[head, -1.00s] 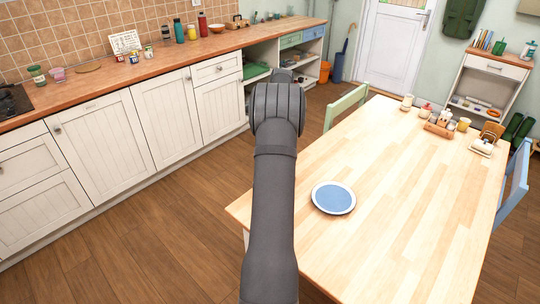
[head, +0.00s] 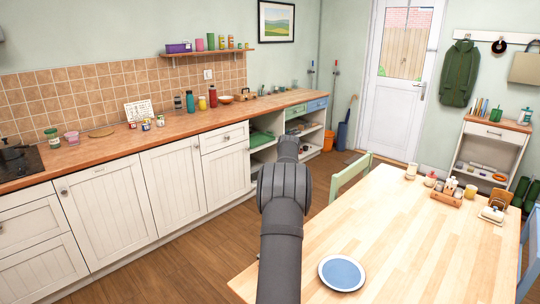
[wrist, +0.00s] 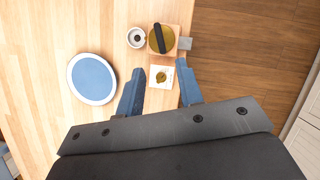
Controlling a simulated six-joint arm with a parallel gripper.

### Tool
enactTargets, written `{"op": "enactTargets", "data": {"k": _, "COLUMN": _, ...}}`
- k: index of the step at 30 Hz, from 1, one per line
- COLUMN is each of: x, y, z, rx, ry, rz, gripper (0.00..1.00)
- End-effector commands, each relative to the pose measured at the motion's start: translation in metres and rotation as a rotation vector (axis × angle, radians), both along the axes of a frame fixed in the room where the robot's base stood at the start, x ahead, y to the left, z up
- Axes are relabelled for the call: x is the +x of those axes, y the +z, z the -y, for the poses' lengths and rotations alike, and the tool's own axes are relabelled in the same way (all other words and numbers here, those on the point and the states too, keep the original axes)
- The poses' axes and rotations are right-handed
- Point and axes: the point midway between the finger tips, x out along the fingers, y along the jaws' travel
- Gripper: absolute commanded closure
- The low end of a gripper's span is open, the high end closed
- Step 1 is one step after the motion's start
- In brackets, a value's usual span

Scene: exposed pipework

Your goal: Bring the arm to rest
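My arm (head: 282,205) runs up the middle of the head view, between the counter and the wooden table. My gripper does not show clearly there. In the wrist view my gripper (wrist: 160,68) is open, its two blue-grey fingers well apart with nothing held between them. It points down over the table near an edge. A small white square with a yellow-brown mark (wrist: 162,77) lies below, seen between the fingertips. A blue plate with a white rim (wrist: 93,79) lies left of the fingers; in the head view a blue plate (head: 342,273) lies near the table's front.
The wooden table (head: 400,240) has wide bare space; jars and a caddy stand at its far end. In the wrist view a white cup (wrist: 137,38) and a round olive item with a black bar (wrist: 161,39) lie beyond the fingers. A counter (head: 110,150) runs along the left.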

Motion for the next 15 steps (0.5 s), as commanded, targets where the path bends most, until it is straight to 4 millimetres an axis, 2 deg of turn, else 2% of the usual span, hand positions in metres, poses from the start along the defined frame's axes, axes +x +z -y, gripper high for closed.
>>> {"op": "enactTargets", "data": {"k": 9, "x": -0.021, "y": -0.054, "z": -0.010, "rx": 0.000, "ry": 0.001, "rz": -0.004, "gripper": 0.66}}
{"op": "enactTargets", "data": {"k": 15, "x": -0.032, "y": -0.084, "z": -0.015, "rx": 0.000, "ry": 0.000, "rz": -0.002, "gripper": 0.66}}
